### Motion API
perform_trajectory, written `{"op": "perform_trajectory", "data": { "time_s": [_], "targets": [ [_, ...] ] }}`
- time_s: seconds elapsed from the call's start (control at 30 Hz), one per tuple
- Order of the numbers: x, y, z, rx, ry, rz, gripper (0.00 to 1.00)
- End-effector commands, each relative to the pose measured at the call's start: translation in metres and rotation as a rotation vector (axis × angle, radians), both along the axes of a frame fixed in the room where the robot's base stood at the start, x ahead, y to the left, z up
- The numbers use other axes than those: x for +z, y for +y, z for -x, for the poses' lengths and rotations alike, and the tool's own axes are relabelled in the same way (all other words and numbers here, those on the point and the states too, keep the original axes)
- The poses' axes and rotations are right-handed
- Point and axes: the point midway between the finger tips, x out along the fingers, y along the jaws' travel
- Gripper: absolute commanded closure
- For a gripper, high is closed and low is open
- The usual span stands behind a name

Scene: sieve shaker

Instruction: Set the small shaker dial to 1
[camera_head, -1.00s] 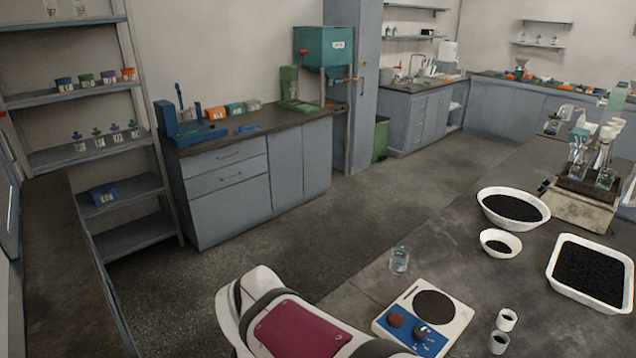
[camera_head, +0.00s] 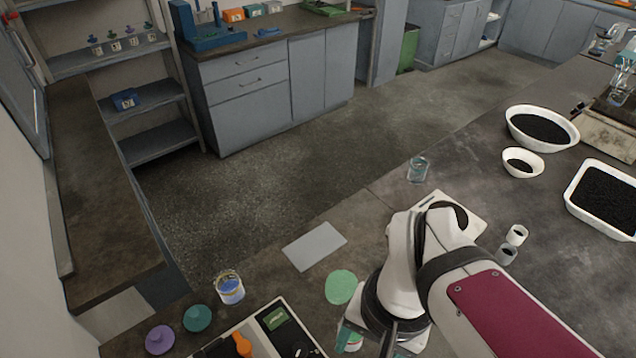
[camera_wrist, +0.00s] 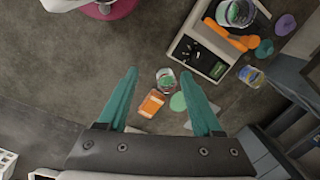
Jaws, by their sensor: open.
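A small white device (camera_head: 468,213) with a dark round plate stands on the bench in the head view. My arm covers its front, so the blue panel and knobs are hidden and no dial setting can be read. I cannot tell for sure that this is the small shaker. My gripper (camera_wrist: 158,74) has two teal fingers spread apart with nothing held between them. In the wrist view it is above a glass jar (camera_wrist: 165,80), an orange item (camera_wrist: 152,103) and a green disc (camera_wrist: 178,102). The fingers show only partly at the bottom of the head view.
A boxy device with a green display (camera_head: 275,319) and an orange item (camera_head: 242,344) is at the bottom. A blue-filled jar (camera_head: 230,289), a teal lid (camera_head: 197,318) and a purple lid (camera_head: 159,340) stand nearby. A glass beaker (camera_head: 418,169), small cups (camera_head: 516,236) and bowls (camera_head: 542,129) are right.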

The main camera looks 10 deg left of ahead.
Motion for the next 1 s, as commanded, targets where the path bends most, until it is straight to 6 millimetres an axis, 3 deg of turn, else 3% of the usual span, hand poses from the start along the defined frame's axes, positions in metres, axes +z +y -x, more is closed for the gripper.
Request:
{"op": "perform_trajectory", "data": {
  "time_s": [0.1,0.23,0.37,0.73,0.83,1.0],
  "targets": [
    [-0.007,0.058,-0.036,0.149,-0.014,0.058,0.33],
    [-0.017,0.099,-0.049,0.22,-0.041,0.084,0.33],
    [-0.036,0.103,-0.05,0.223,-0.043,0.088,0.33],
    [-0.142,0.101,-0.049,0.222,-0.04,0.089,0.33],
    [-0.159,0.101,-0.049,0.22,-0.042,0.088,0.33],
    [-0.172,0.102,-0.05,0.22,-0.046,0.086,0.33]
  ]
}}
